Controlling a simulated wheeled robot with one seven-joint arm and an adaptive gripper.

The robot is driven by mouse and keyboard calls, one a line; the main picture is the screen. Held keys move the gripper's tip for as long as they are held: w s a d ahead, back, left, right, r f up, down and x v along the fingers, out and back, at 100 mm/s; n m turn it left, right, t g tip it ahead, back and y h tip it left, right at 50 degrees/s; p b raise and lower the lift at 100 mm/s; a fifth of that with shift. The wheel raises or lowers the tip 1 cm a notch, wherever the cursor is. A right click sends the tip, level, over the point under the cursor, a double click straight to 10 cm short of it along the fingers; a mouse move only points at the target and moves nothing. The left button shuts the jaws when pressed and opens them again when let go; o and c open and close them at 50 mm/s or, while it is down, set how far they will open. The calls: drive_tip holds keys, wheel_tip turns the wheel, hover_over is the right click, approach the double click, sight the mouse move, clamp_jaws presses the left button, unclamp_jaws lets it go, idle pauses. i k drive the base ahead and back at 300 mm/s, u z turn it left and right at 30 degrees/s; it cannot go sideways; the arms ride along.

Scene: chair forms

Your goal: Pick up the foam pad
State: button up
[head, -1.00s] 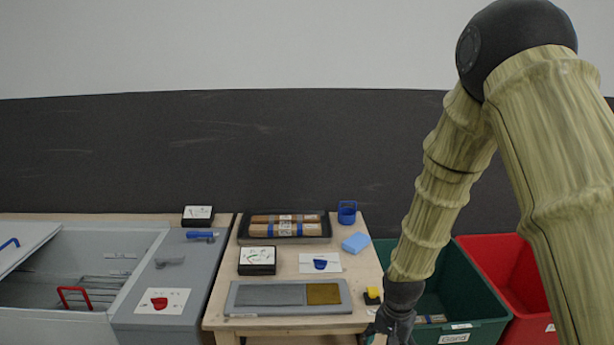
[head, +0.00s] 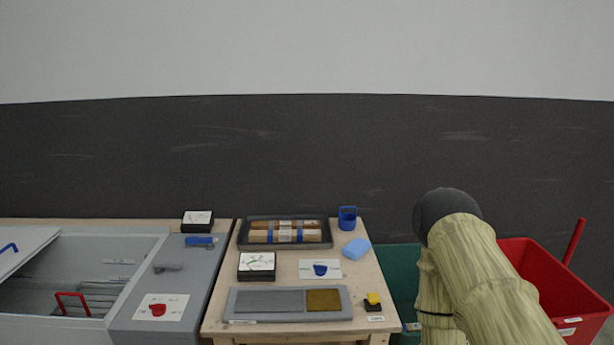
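A light blue block (head: 356,248), which looks like the foam pad, lies at the back right of the wooden table (head: 215,310), near the right edge. It rests in front of a blue cup-like holder (head: 347,217) and nothing touches it. My arm comes in from the lower right and runs down out of the picture; my gripper is not in view.
A grey tray (head: 240,303) with two panels, a white-topped black box (head: 257,265), a card (head: 305,269) and a dark tray (head: 285,243) of wrapped bars occupy the table. Green (head: 398,270) and red (head: 545,290) bins stand right; a grey cabinet (head: 150,290) stands left.

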sight(356, 248)
drive_tip(key=z, duration=2.3)
drive_tip(key=i, duration=2.15)
drive_tip(key=u, duration=3.5)
